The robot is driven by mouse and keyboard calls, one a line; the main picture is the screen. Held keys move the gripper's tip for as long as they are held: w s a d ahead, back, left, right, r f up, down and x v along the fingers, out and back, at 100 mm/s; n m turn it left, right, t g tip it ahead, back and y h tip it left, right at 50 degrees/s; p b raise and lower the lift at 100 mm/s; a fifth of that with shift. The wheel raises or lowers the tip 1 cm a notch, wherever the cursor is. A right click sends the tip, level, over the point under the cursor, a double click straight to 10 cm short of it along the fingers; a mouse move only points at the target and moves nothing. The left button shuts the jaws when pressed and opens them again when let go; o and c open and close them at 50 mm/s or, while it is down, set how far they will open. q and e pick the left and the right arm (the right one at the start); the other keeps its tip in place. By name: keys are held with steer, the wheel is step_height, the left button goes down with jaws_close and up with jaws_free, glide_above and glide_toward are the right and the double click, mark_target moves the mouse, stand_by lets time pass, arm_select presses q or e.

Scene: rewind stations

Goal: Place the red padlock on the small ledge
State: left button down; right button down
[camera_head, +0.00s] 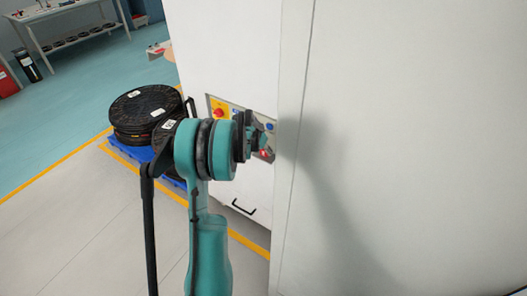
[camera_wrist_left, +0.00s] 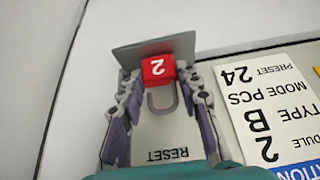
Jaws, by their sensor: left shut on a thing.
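The red padlock (camera_wrist_left: 158,69), marked with a white 2, is between the fingertips of my left gripper (camera_wrist_left: 160,78) in the left wrist view. Its grey shackle (camera_wrist_left: 163,103) points toward the wrist. A small grey ledge (camera_wrist_left: 140,54) juts out right beside the padlock's body, at the end away from the shackle; whether they touch I cannot tell. In the head view my left gripper (camera_head: 258,138) is at the control panel on the white cabinet, with the red padlock (camera_head: 264,153) just showing. My right gripper is not in view.
The panel (camera_head: 214,104) carries a red knob on yellow and labels, upside down in the wrist view. A large white cabinet face (camera_head: 420,130) stands close on the right. Black reels (camera_head: 142,104) lie stacked on a blue pallet at left. Open floor lies further left.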

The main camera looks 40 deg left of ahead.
arm_select(q)
steer(key=c, duration=1.1)
jaws_free()
steer(key=shift+f, duration=0.1)
steer(key=shift+o, duration=0.2)
steer(key=p+v, duration=0.4)
steer(key=v, duration=0.8)
steer(key=shift+r, duration=0.2)
steer(key=shift+d, duration=0.1)
